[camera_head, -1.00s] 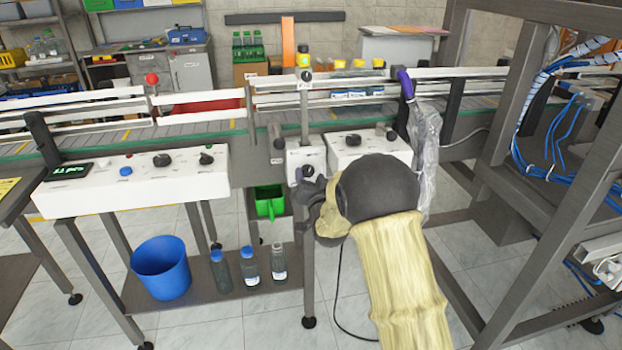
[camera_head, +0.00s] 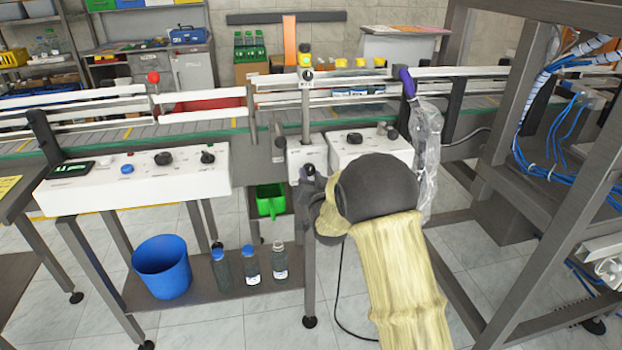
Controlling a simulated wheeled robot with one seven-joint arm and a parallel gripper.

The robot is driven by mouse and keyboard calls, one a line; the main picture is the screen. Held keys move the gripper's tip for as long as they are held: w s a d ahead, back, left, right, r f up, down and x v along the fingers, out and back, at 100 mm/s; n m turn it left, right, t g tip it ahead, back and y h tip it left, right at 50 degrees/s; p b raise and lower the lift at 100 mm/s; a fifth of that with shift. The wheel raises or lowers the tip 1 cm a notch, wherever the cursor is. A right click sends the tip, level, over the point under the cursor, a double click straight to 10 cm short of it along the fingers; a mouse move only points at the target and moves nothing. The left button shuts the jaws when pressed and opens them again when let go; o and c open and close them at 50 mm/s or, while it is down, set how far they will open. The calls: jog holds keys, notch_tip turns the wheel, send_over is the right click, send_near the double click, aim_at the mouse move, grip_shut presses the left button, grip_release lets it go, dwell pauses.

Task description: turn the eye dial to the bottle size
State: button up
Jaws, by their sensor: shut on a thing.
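The eye dial (camera_head: 310,169) is a small dark knob on the front of a narrow white box (camera_head: 307,154) at the foot of the grey eye post (camera_head: 305,110). My gripper (camera_head: 311,177) reaches it from the lower right and is shut on it. My dark wrist and pale sleeved arm hide much of the fingers and the dial's lower side. The dial's markings are too small to read. Three bottles (camera_head: 251,266) stand on the low shelf, to the lower left of my gripper.
A white control panel (camera_head: 130,182) with knobs and a display is at left. Another white box (camera_head: 371,149) with a knob sits just right of the dial. A clear plastic sleeve (camera_head: 425,145) hangs beside my wrist. A frame post (camera_head: 497,130) stands at right. A blue bin (camera_head: 161,267) is below.

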jog(key=n+b, duration=0.2)
jog(key=n, duration=0.3)
jog(key=shift+w+r+b, duration=0.1)
jog(key=shift+r+b, duration=0.05)
jog(key=shift+b, duration=0.2)
jog(key=n, duration=0.1)
jog(key=n+b, duration=0.1)
jog(key=n, duration=0.1)
jog(key=shift+w+d+n, duration=0.1)
jog(key=shift+d+n, duration=0.15)
jog(key=shift+n, duration=0.05)
jog(key=shift+n+b, duration=0.55)
jog(key=shift+n, duration=0.45)
jog(key=shift+a+n+b, duration=0.2)
jog(key=shift+n+b, duration=0.1)
jog(key=shift+n, duration=0.6)
jog(key=n+b, duration=0.1)
jog(key=n, duration=0.2)
jog(key=shift+n, duration=0.3)
jog(key=n+b, duration=0.1)
jog(key=n, duration=0.4)
jog(key=shift+d, duration=0.1)
jog(key=o, duration=1)
